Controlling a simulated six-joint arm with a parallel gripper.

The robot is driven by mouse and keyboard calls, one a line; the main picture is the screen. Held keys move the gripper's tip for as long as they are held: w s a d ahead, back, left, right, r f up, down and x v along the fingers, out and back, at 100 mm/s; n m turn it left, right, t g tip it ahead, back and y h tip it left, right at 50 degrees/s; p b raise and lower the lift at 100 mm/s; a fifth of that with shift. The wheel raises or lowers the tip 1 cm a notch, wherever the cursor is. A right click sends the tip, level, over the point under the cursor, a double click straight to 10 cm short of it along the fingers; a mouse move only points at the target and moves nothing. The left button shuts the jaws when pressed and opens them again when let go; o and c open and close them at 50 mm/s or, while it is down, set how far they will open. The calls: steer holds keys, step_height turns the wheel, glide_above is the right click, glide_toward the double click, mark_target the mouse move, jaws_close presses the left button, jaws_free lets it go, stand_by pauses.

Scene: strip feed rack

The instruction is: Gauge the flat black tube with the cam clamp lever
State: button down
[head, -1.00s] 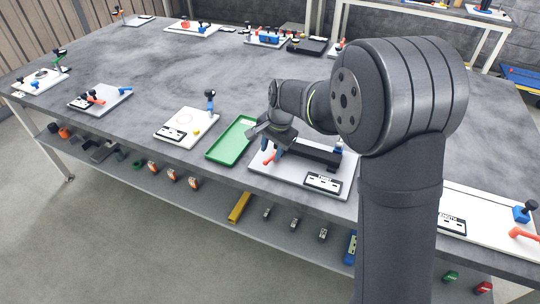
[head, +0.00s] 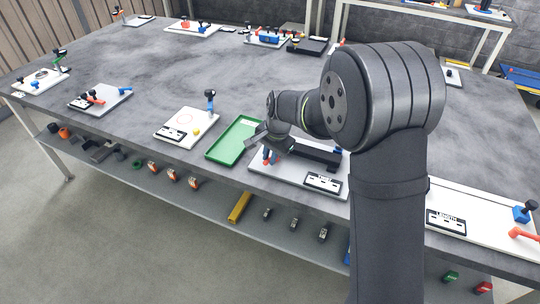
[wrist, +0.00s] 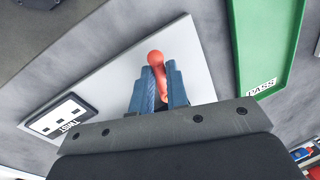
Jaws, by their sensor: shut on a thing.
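The black bar-like piece, which looks like the flat black tube (head: 318,154), lies across the white TWIST gauge plate (head: 290,182) in the head view. Its left end is hidden behind my wrist and gripper. My gripper (head: 268,158) is over the plate's left part, with its blue fingers down. In the wrist view, the fingers (wrist: 160,88) are shut on the red cam clamp lever (wrist: 156,58), whose round knob stands out beyond them. The black tube does not show clearly in the wrist view.
A green PASS tray (head: 233,140) lies just left of the plate; it also shows in the wrist view (wrist: 268,45). A LENGTH gauge plate (head: 480,222) is to the right, partly behind my arm. Other gauge plates stand farther left, with bare bench between.

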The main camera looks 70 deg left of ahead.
steer(key=shift+w, duration=0.1)
steer(key=n, duration=0.2)
steer(key=w+n, duration=0.1)
steer(key=n, duration=0.1)
steer(key=shift+d+g, duration=0.3)
steer(key=shift+d, duration=0.1)
steer(key=n, duration=0.1)
steer(key=w+n, duration=0.1)
steer(key=n, duration=0.1)
steer(key=n+h, duration=0.1)
steer(key=shift+w+d+n, duration=0.2)
steer(key=shift+d+n, duration=0.05)
steer(key=shift+n, duration=0.05)
steer(key=n, duration=0.1)
steer(key=w+n, duration=0.1)
steer(key=n, duration=0.1)
steer(key=shift+w+h, duration=0.1)
steer(key=shift+h, duration=0.3)
steer(key=shift+w+a+n+h, duration=0.2)
steer(key=shift+w+n, duration=0.1)
steer(key=shift+n, duration=0.75)
steer(key=shift+w+a+n+h, duration=0.1)
steer(key=shift+w+n+h, duration=0.15)
steer(key=shift+n, duration=0.8)
steer(key=shift+w, duration=0.1)
steer(key=c, duration=1.4)
jaws_free()
